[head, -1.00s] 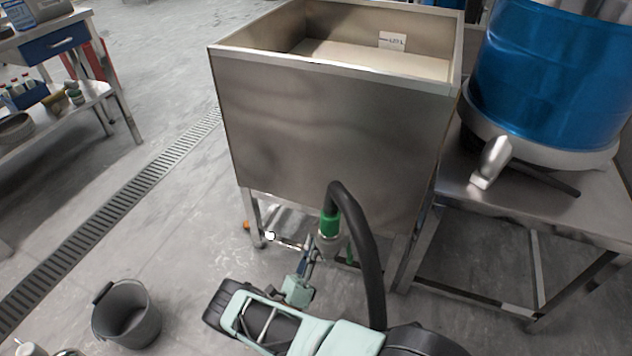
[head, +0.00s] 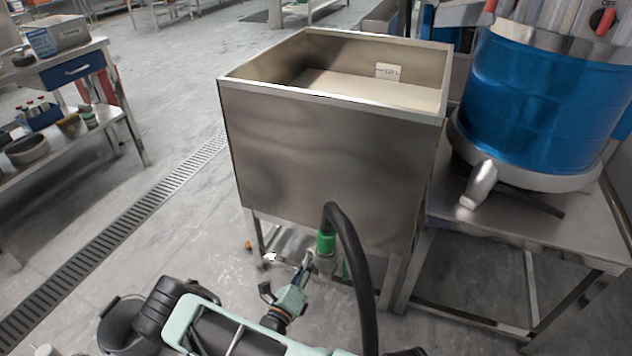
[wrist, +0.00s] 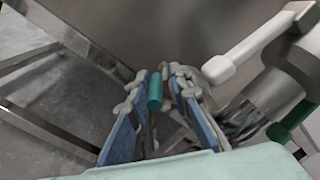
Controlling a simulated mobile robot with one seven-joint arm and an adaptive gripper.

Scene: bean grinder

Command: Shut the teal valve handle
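The short teal handle (wrist: 155,92) shows in the wrist view, lying between the two blue-padded fingers of my gripper (wrist: 163,88). It is nearer the left finger, and a gap shows on its right side. My gripper looks open around it; I cannot tell whether the left finger touches it. In the head view my gripper (head: 304,264) is low in front of the steel tank, beside the pipe fitting with the green collar (head: 326,243). The teal handle cannot be made out there.
A white lever (wrist: 250,48) and a green part (wrist: 290,124) are right of the fingers. The steel tank (head: 325,160) stands above, with a table (head: 510,225) and blue drum (head: 545,100) at right.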

